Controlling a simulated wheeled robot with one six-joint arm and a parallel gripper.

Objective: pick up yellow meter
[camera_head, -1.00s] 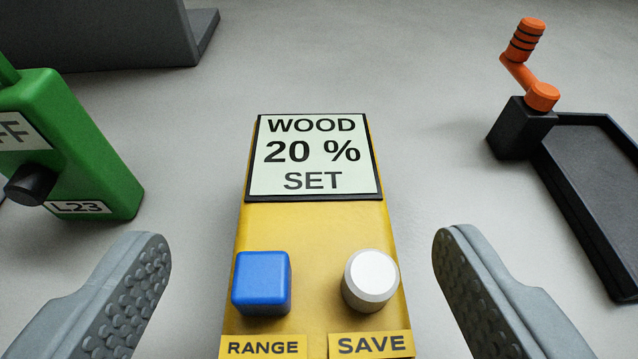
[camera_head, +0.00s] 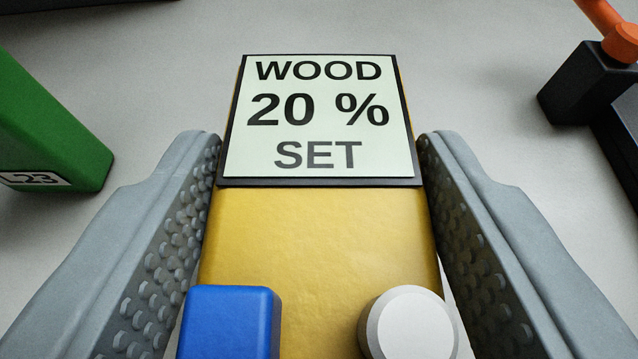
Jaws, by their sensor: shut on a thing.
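The yellow meter (camera_head: 315,235) fills the middle of the view. Its screen (camera_head: 318,118) reads "WOOD 20 % SET". A blue square button (camera_head: 232,322) and a round white knob (camera_head: 408,325) sit on its face at the bottom of the picture. My gripper (camera_head: 320,150) is shut on the meter, with one grey studded finger along each side. The meter's lower end is out of the frame.
A green device (camera_head: 45,135) labelled "23" is at the left, close to my left finger. A black block (camera_head: 590,90) with an orange crank (camera_head: 620,40) stands at the upper right. Grey floor is clear behind the meter.

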